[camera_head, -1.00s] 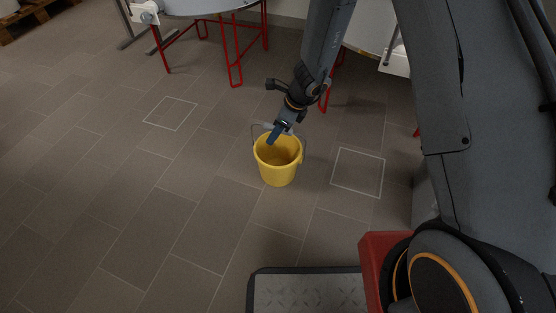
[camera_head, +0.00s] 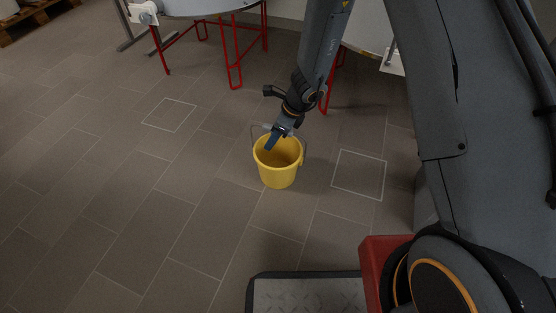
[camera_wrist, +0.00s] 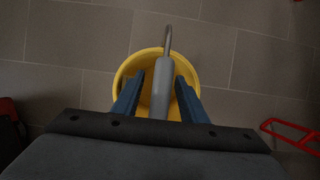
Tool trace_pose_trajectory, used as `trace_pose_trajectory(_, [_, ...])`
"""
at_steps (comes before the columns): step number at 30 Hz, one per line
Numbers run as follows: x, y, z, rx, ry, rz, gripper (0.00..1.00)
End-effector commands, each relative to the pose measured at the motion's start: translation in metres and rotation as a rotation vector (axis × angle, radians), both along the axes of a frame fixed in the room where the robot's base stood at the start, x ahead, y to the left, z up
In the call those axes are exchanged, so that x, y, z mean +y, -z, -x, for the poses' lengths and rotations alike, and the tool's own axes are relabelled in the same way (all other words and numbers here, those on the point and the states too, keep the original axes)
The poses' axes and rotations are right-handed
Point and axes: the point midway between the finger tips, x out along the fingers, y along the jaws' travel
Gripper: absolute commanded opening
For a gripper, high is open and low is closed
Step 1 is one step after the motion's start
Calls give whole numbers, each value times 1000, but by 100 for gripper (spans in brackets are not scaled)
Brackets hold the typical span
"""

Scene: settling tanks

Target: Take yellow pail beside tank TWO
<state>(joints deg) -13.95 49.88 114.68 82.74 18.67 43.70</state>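The yellow pail (camera_head: 278,174) stands upright on the tiled floor in the head view, in front of the red-legged tanks. Its wire handle is raised, partly hidden by my gripper (camera_head: 270,143), which points down at the pail's mouth. In the wrist view the pail (camera_wrist: 121,76) lies below my gripper (camera_wrist: 160,84). The handle's grey grip (camera_wrist: 162,92) runs between the two blue fingers. The fingers are apart, with a visible gap on the left of the grip; they do not appear shut on it.
A tank on red legs (camera_head: 234,62) stands behind the pail to the left, and another (camera_head: 372,30) is partly hidden behind my arm. Pale squares are marked on the floor to the left (camera_head: 170,115) and right (camera_head: 359,174) of the pail. Floor to the left is clear.

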Motion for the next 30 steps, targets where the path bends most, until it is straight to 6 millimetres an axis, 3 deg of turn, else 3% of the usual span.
trace_pose_trajectory(6, [0, 0, 0, 0, 0, 0, 39])
trace_pose_trajectory(13, [0, 0, 0, 0, 0, 0, 0])
trace_pose_trajectory(25, [0, -2, 0, 0, 0, -1, 0])
trace_pose_trajectory(30, [0, -19, 0, -2, 0, 0, 0])
